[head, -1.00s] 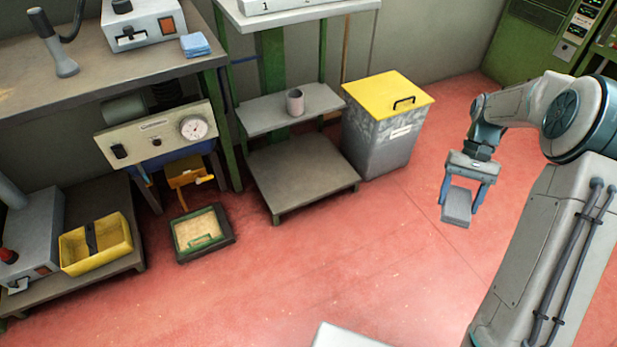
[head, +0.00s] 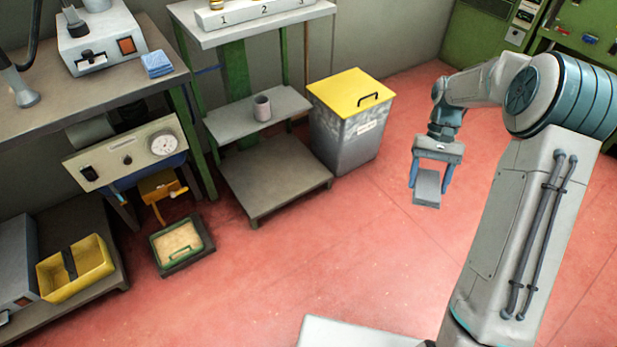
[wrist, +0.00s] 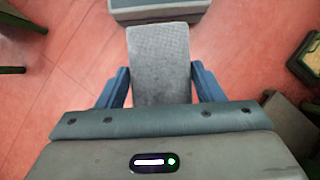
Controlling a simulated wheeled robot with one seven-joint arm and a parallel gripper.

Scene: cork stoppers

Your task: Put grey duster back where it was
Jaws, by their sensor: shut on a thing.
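The grey duster (head: 427,187) is a flat grey block held between the fingers of my gripper (head: 429,180), above the red floor at the right of the head view. In the wrist view the duster (wrist: 160,65) sticks out forward between the two blue fingers of my gripper (wrist: 160,88), which is shut on it. The duster's near end is hidden behind the gripper body. A blue folded cloth (head: 157,64) lies on the bench at the upper left.
A grey bin with a yellow lid (head: 350,92) stands left of my gripper. A shelf stand (head: 275,178) holds a cup (head: 262,107). A yellow divided tub (head: 75,268) and a green-rimmed tray (head: 181,243) are at lower left. The middle floor is clear.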

